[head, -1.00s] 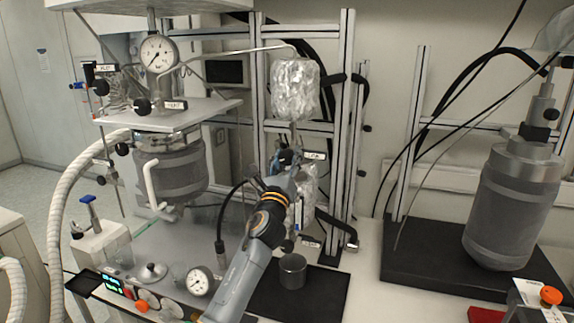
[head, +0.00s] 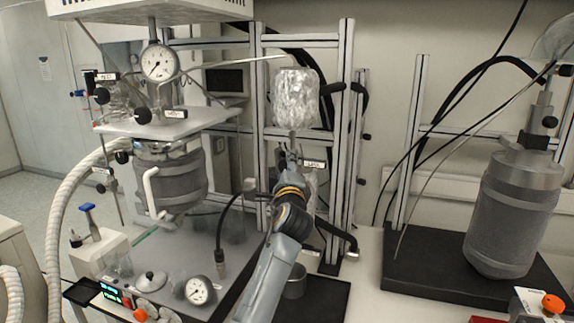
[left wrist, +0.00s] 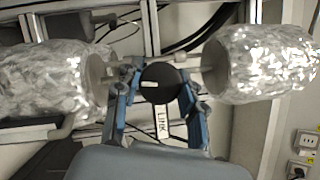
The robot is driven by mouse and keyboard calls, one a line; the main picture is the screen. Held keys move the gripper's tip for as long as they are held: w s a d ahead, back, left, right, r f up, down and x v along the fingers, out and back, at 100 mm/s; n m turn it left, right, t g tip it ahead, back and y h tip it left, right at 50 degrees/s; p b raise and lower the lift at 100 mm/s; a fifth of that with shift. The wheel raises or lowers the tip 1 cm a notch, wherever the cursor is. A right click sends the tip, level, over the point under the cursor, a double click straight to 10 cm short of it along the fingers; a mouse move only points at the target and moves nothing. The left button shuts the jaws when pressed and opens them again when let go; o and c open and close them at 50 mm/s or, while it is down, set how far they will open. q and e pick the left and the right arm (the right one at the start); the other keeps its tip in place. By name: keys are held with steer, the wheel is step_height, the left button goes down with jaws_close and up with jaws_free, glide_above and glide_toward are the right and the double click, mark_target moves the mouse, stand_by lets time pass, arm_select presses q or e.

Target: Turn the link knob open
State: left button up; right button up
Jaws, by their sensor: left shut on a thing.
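The link knob (left wrist: 160,83) is a round black knob with a small white mark, between two foil-wrapped vessels in the left wrist view. A white tag reading LINK (left wrist: 162,121) hangs just below it. My left gripper (left wrist: 155,95) has its blue-and-dark fingers on either side of the knob, shut on it. In the head view my left gripper (head: 289,165) reaches up to the spot below the upper foil-wrapped vessel (head: 296,98), and its fingers hide the knob. The lower foil-wrapped vessel is mostly hidden behind my arm. My right gripper is not in view.
An aluminium frame (head: 345,130) with black hoses stands around the foil vessels. A reactor (head: 172,180) with a pressure gauge (head: 158,62) is at left. A metal cup (head: 295,282) stands below my arm. A large grey cylinder (head: 512,215) stands at right.

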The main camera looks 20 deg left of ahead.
arm_select(q)
steer(key=shift+n+g+p, duration=0.35)
steer(key=shift+n+g, duration=0.15)
steer(key=shift+n, duration=0.7)
steer(key=o, duration=1.2)
steer(key=shift+s, duration=0.15)
steer(key=v, duration=1.1)
steer(key=shift+s+d, duration=0.2)
steer(key=shift+s, duration=0.1)
steer(key=shift+f, duration=0.1)
